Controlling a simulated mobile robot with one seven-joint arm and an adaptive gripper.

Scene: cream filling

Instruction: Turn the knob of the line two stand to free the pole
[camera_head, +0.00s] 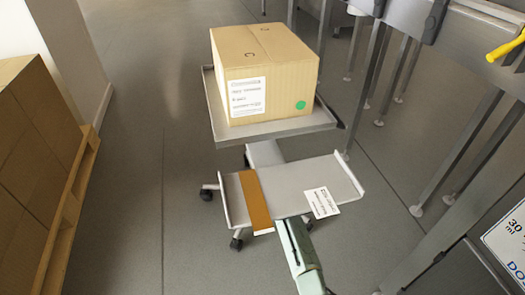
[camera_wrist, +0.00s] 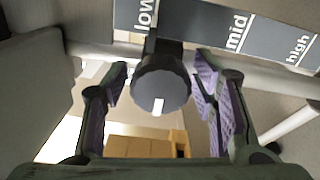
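In the wrist view, a dark grey round knob (camera_wrist: 161,76) with a white mark on its lower face is near the middle of the picture. A dark stem joins it to the grey bar behind. My gripper (camera_wrist: 162,62) is open, with its purple-padded fingers on either side of the knob. A gap shows between the knob and each finger. A dark label strip (camera_wrist: 205,28) behind reads "low", "mid" and "high"; the knob is nearest "low". I cannot make out the knob or my fingers in the head view.
In the head view, a cardboard box (camera_head: 262,78) sits on an upper tray (camera_head: 268,132). A lower tray (camera_head: 290,190) bears an orange strip and a white label. Stacked cartons (camera_head: 35,140) stand on a pallet at left. Metal table legs (camera_head: 365,90) stand at right. Floor left of the trays is clear.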

